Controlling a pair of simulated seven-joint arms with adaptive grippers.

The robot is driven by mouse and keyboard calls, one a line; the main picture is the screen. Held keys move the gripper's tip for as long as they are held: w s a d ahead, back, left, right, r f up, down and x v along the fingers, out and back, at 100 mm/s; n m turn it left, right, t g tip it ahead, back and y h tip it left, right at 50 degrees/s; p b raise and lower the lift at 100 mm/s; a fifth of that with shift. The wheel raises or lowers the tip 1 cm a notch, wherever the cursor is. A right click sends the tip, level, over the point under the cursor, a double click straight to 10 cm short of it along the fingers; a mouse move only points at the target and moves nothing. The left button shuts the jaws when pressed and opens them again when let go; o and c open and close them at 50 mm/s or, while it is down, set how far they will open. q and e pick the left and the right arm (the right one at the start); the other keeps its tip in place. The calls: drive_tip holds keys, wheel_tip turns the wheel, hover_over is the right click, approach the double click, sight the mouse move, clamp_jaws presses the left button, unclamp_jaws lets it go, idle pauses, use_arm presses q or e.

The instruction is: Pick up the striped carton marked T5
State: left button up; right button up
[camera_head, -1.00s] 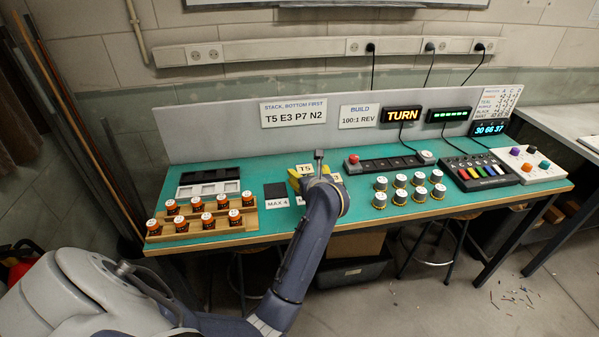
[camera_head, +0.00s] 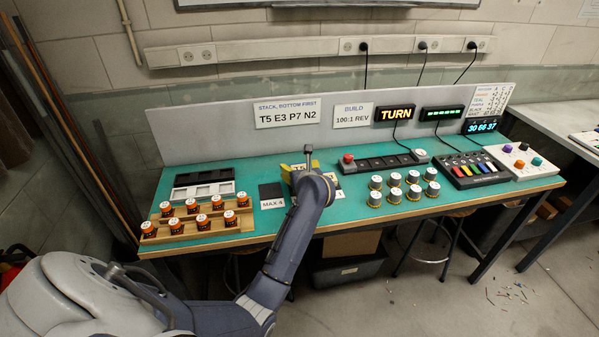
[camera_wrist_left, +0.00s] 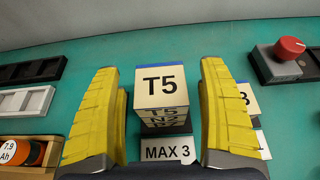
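The carton marked T5 (camera_wrist_left: 160,85) is centred in the left wrist view, atop a stack of cartons whose lower labels are partly hidden. My left gripper (camera_wrist_left: 160,100) is open, its yellow fingers on either side of the carton with visible gaps in the picture. Whether they are level with it I cannot tell. My right gripper is not in view.
A MAX 3 card (camera_wrist_left: 168,151) lies in front of the stack. Another carton (camera_wrist_left: 247,98) is partly hidden behind the right-hand finger. A panel with a red button (camera_head: 385,161) stands to the right, near several white-topped cylinders (camera_head: 394,197).

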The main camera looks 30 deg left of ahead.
use_arm(q)
drive_tip(key=c, duration=1.2)
drive_tip(key=shift+r, duration=0.1)
